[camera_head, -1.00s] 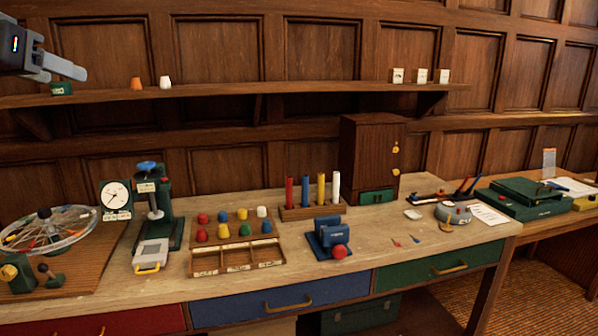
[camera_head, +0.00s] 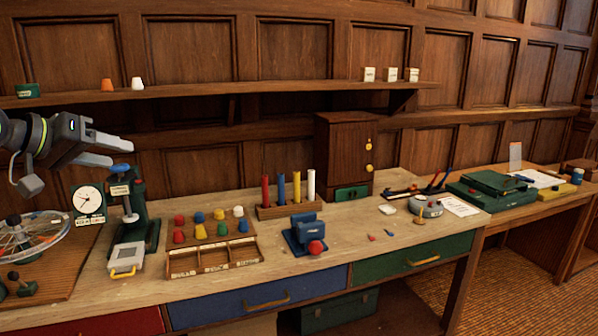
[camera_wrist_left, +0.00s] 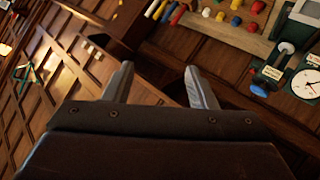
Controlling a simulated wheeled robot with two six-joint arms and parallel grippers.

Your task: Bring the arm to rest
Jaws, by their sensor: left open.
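My left gripper (camera_head: 122,153) comes in from the left in the head view, in front of the wood panelling and below the wall shelf. Its jaws are apart with nothing between them. It is just above and left of the green press (camera_head: 135,215) with the blue top, and it hides part of the wall behind. In the left wrist view, the two grey fingers (camera_wrist_left: 160,88) are spread and empty, with the dark wood wall beyond. My right gripper is not in view.
The shelf (camera_head: 230,91) holds small cups. On the bench stand a dial gauge (camera_head: 89,200), a spoked wheel (camera_head: 30,237), coloured pegs (camera_head: 200,231), upright coloured rods (camera_head: 282,188), a blue vise (camera_head: 303,236) and a wooden cabinet (camera_head: 343,150). Bare benchtop lies at front centre (camera_head: 290,270).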

